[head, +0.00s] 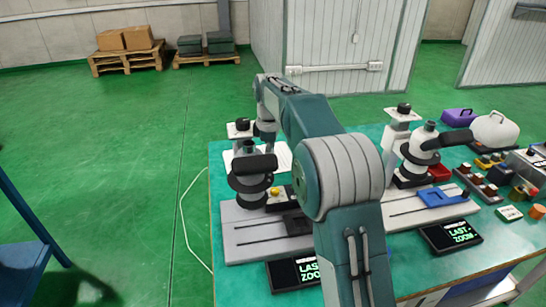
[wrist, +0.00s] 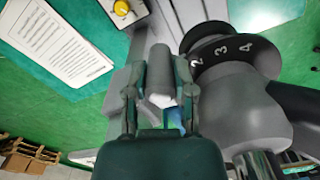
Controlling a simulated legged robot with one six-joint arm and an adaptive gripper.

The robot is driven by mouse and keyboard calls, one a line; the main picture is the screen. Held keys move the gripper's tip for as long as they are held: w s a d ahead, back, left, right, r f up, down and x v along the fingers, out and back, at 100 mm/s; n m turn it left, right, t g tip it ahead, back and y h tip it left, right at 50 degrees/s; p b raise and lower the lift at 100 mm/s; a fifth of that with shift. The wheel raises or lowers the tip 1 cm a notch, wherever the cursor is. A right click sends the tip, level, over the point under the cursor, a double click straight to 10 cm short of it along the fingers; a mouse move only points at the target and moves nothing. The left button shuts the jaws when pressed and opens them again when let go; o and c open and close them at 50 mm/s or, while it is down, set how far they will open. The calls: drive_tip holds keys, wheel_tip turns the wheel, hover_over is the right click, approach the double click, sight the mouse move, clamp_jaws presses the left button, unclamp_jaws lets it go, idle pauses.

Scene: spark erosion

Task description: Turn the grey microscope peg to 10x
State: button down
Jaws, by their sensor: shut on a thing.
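The left microscope (head: 253,165), with a dark grey head and black rings, stands on a grey slotted base (head: 250,235). Its grey body (wrist: 240,118) fills the right of the wrist view. Beside it is a dark dial ring (wrist: 232,55) with the white numbers 2, 3 and 4; no 10x mark shows. My gripper (wrist: 159,84) is shut on a short grey peg (wrist: 160,66) left of the ring. In the head view my gripper is hard to make out by the left microscope, partly behind my arm.
A second, paler microscope (head: 418,150) stands to the right on the green table (head: 225,155). Two black displays, left (head: 292,273) and right (head: 450,236), lie in front. A printed sheet (wrist: 55,42) and a yellow button (wrist: 121,8) are near my gripper.

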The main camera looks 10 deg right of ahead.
drive_tip(key=shift+w+a+f+n, duration=0.1)
drive_tip(key=shift+w+a+n, duration=0.05)
drive_tip(key=shift+n, duration=0.15)
drive_tip(key=shift+c, duration=2.2)
unclamp_jaws()
wheel_tip(320, 180, up, 12)
drive_tip(key=shift+w, duration=0.1)
